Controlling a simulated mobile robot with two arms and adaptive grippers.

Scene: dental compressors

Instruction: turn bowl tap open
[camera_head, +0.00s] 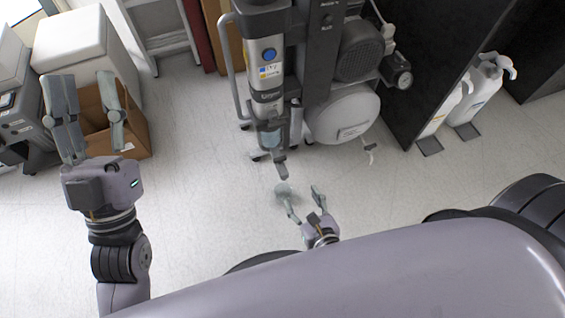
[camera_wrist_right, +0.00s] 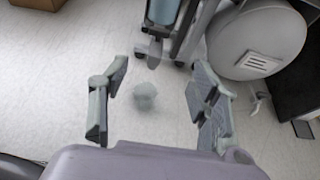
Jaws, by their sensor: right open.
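Whether the tap is open or closed cannot be told. My right gripper (camera_head: 301,190) is open and empty, just below and right of the tap, apart from it. Its spread fingers also show in the right wrist view (camera_wrist_right: 160,70). My left gripper (camera_head: 83,80) is open and empty, far left.
A small translucent round object (camera_head: 283,189) appears at floor level near my right fingers. A white tank (camera_head: 342,114) with a small valve (camera_head: 370,151) stands right of the column. A cardboard box (camera_head: 130,135) is behind my left gripper. The front floor is mostly clear.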

